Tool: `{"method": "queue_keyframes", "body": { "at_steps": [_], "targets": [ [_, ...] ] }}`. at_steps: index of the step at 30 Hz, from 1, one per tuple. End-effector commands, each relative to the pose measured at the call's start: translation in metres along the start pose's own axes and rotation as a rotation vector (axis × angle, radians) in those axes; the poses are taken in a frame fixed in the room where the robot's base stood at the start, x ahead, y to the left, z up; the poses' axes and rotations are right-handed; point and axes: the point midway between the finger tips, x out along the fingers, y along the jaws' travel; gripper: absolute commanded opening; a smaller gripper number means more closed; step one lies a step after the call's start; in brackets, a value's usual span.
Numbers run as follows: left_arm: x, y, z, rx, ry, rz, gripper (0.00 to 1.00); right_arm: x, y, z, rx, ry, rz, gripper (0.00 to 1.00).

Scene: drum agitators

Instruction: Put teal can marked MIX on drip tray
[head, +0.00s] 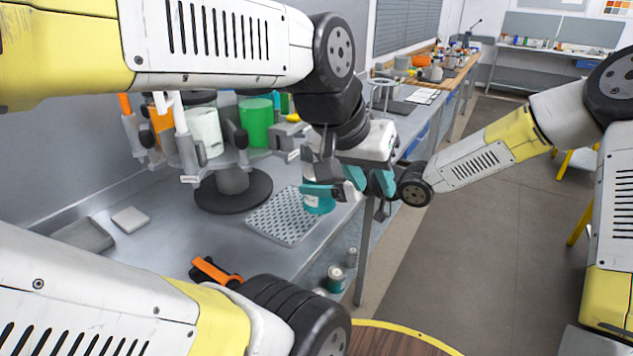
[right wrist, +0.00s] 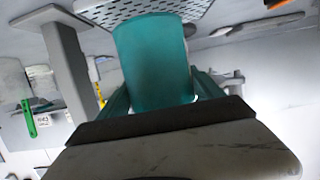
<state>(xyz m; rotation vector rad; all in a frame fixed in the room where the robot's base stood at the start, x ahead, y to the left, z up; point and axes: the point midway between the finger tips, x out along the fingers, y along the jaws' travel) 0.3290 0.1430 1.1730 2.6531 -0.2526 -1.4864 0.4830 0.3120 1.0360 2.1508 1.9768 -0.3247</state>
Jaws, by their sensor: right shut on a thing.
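The teal can (head: 318,205) is at the right part of the perforated drip tray (head: 272,222) in the head view, upright, with a pale label patch whose text is too small to read. My right gripper (head: 335,188) is shut on it. In the right wrist view the teal can (right wrist: 153,60) sits between teal fingers, its far end overlapping the drip tray (right wrist: 115,10); I cannot tell whether it touches. My left gripper (head: 383,182) hangs just right of the right gripper, past the bench edge, apparently holding nothing; its jaw opening is hidden.
A stand with a round black base (head: 232,192) carries a white can (head: 206,132) and a green can (head: 255,120) behind the tray. An orange-handled tool (head: 215,272) lies near the front edge. A grey block (head: 130,219) is at left. Small jars (head: 335,275) stand lower down.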

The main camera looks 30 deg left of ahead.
Motion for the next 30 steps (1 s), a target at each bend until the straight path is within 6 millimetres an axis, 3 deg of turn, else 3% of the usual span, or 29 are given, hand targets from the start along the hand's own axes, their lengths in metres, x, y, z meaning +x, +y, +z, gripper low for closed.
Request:
{"method": "queue_keyframes", "body": {
  "at_steps": [3,10,19,25,30],
  "targets": [
    [0.0,0.0,0.0,0.0,0.0,0.0,0.36,0.03,-0.007,-0.007,-0.002,0.003,-0.004,0.06],
    [0.0,0.0,0.0,0.0,0.0,0.0,0.36,0.07,-0.013,-0.015,0.0,0.001,-0.001,0.06],
    [0.0,0.0,0.0,0.0,0.0,0.0,0.36,0.087,-0.017,-0.019,-0.001,0.002,-0.001,0.06],
    [0.0,0.0,0.0,0.0,0.0,0.0,0.36,0.095,-0.016,0.009,0.002,-0.001,0.0,0.06],
    [0.0,0.0,0.0,0.0,0.0,0.0,0.36,0.096,-0.015,0.015,0.0,0.003,0.002,0.06]
  ]
}}
